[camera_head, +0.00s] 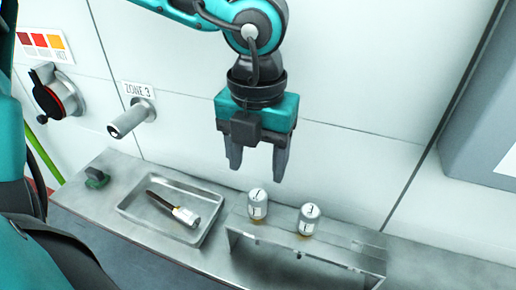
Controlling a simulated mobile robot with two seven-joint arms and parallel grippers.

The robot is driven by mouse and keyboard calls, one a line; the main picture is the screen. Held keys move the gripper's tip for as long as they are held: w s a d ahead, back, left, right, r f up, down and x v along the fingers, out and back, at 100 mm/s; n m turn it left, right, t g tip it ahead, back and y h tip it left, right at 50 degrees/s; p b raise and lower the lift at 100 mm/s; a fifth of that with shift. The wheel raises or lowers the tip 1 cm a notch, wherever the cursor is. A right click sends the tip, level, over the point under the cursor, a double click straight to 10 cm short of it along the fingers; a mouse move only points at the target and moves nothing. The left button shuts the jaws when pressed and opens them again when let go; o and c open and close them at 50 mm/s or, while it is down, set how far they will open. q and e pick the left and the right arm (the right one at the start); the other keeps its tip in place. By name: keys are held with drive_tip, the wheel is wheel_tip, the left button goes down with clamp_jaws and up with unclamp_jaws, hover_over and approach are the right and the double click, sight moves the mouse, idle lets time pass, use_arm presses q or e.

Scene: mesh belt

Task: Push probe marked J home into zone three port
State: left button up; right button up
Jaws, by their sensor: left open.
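The zone three port (131,118) is a grey metal cylinder sticking out of the white wall, below a "ZONE 3" label (139,90). Two probes with pale labelled heads stand upright in a metal rack (372,262): a left probe (258,206) and a right probe (308,219). A third probe (163,204) lies in a shallow metal tray (140,214), its dark shaft toward the upper left. The letters are too small to tell surely which is J. My left gripper (257,172) is open and empty, fingers down, above the left standing probe. My right gripper is out of view.
A small green-dark object (96,179) sits on the metal bench left of the tray. A grey box (488,120) juts out at right.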

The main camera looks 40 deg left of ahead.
sight(258, 195)
use_arm(q)
drive_tip(key=shift+f+b, duration=1.1)
drive_tip(key=shift+f, duration=1.15)
wheel_tip(258, 195, down, 5)
drive_tip(key=b, duration=0.5)
drive_tip(key=shift+r, duration=0.1)
drive_tip(key=shift+f+b, duration=0.25)
drive_tip(key=shift+b, duration=0.2)
drive_tip(key=shift+f, duration=0.15)
drive_tip(key=c, duration=1)
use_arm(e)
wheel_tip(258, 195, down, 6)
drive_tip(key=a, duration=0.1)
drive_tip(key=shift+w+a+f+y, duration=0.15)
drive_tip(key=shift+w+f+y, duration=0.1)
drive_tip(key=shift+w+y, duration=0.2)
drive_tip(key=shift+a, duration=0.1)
use_arm(q)
wheel_tip(258, 195, up, 13)
drive_tip(key=p, duration=0.5)
drive_tip(key=shift+f, duration=0.15)
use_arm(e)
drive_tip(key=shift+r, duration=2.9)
